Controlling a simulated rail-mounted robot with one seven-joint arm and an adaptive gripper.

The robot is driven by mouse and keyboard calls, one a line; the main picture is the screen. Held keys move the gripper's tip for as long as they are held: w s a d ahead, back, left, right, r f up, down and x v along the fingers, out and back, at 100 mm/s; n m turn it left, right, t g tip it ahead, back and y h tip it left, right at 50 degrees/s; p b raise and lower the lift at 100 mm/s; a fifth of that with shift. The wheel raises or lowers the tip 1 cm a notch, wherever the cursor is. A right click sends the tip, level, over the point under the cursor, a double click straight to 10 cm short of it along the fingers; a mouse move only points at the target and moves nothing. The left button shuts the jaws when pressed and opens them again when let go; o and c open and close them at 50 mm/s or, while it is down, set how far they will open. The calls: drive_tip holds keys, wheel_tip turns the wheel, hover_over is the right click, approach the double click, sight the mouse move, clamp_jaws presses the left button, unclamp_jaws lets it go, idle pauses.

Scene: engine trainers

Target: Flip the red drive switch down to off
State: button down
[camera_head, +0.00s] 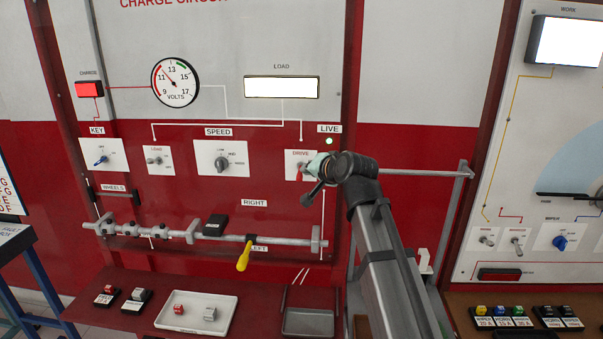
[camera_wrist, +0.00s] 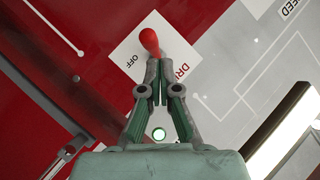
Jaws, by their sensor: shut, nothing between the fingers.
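The red drive switch shows in the wrist view as a red-tipped lever (camera_wrist: 149,41) on a white plate marked "DRI..." and "OFF". In the head view the drive plate (camera_head: 295,157) is on the charge circuit board, right of the speed dial, and my gripper covers much of its right side. My gripper (camera_wrist: 153,68) is shut and empty. Its fingertips are right at the red lever, overlapping its lower end in the wrist view; I cannot tell whether they touch. In the head view my gripper (camera_head: 308,180) reaches the plate from the right.
A green live lamp (camera_head: 329,141) glows just above my gripper. The speed dial (camera_head: 221,160), load switch (camera_head: 158,160) and key switch (camera_head: 101,160) are to the left. Below runs a grey rail (camera_head: 170,234) with a yellow handle (camera_head: 244,257). A white tray (camera_head: 225,325) is on the red bench.

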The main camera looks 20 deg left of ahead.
drive_tip(key=shift+r+p, duration=0.35)
drive_tip(key=shift+r, duration=0.4)
drive_tip(key=d+f+v, duration=0.1)
drive_tip(key=v, duration=1.2)
drive_tip(key=shift+w+f+b, duration=0.2)
drive_tip(key=shift+w+b, duration=0.05)
drive_tip(key=shift+b, duration=0.2)
drive_tip(key=shift+d, duration=0.15)
